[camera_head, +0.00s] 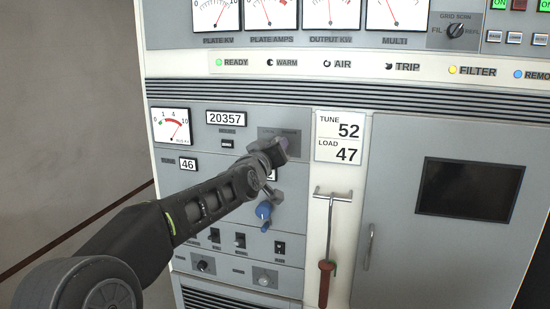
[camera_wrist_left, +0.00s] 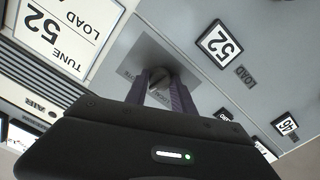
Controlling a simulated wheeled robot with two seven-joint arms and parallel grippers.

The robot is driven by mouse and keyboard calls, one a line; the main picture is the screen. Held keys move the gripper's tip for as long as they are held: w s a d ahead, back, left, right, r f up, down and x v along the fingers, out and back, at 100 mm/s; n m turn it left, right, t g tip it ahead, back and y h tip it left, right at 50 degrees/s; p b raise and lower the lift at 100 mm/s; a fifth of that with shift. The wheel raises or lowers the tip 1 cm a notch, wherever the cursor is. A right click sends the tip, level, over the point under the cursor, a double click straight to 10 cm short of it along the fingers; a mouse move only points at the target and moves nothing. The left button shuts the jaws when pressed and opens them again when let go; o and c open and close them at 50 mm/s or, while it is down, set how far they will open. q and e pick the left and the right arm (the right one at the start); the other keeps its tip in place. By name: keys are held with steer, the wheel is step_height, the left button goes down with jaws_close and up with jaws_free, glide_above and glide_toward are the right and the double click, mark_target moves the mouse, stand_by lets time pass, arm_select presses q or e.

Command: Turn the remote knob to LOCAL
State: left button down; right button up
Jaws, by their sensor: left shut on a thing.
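The remote knob (camera_wrist_left: 160,94) is a small grey knob on a darker grey label plate (camera_wrist_left: 140,55), seen in the left wrist view between the two fingers. The plate also shows in the head view (camera_head: 266,134), but the knob there is hidden behind my gripper. My left gripper (camera_head: 280,148) is at the plate, its purple-grey fingers (camera_wrist_left: 164,82) on either side of the knob and shut on it. The plate's lettering is too small to read, so I cannot tell which position the knob points to. My right gripper is in neither view.
A blue-handled crank (camera_head: 264,211) sits just below my left gripper. A TUNE/LOAD card (camera_head: 340,137) is to its right. A red-handled rod (camera_head: 326,270) hangs below the card. A cabinet door with a dark screen (camera_head: 470,187) is further right.

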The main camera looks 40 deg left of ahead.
arm_select(q)
steer(key=shift+n+b, duration=1.7)
steer(key=shift+n, duration=4.7)
steer(key=c, duration=1.1)
jaws_free()
steer(key=shift+s+r, duration=0.1)
